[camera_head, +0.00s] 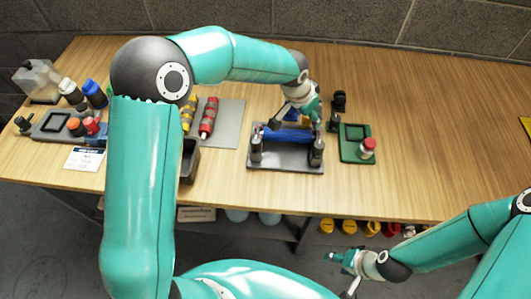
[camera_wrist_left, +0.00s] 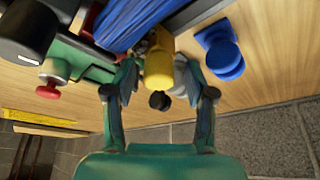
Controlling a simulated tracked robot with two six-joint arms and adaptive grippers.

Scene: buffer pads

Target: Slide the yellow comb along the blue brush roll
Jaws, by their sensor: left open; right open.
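The blue brush roll (camera_head: 287,134) lies across a grey stand (camera_head: 285,162) between two dark posts in the middle of the table. It also shows as blue bristles in the left wrist view (camera_wrist_left: 130,22). The yellow comb (camera_wrist_left: 158,66) shows its rounded yellow end in the left wrist view, beside the roll. My left gripper (camera_head: 306,112) is just behind the roll's right part. In the wrist view its open fingers (camera_wrist_left: 158,92) stand on either side of the yellow end; contact is unclear. My right gripper (camera_head: 344,262) is open and empty, low in front of the table.
A blue knobbed piece (camera_wrist_left: 222,52) lies near the roll. A green tray (camera_head: 351,150) with a red-topped piece (camera_head: 367,147) stands right of the stand, a black piece (camera_head: 340,99) behind it. Red and yellow rollers (camera_head: 208,117) lie left.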

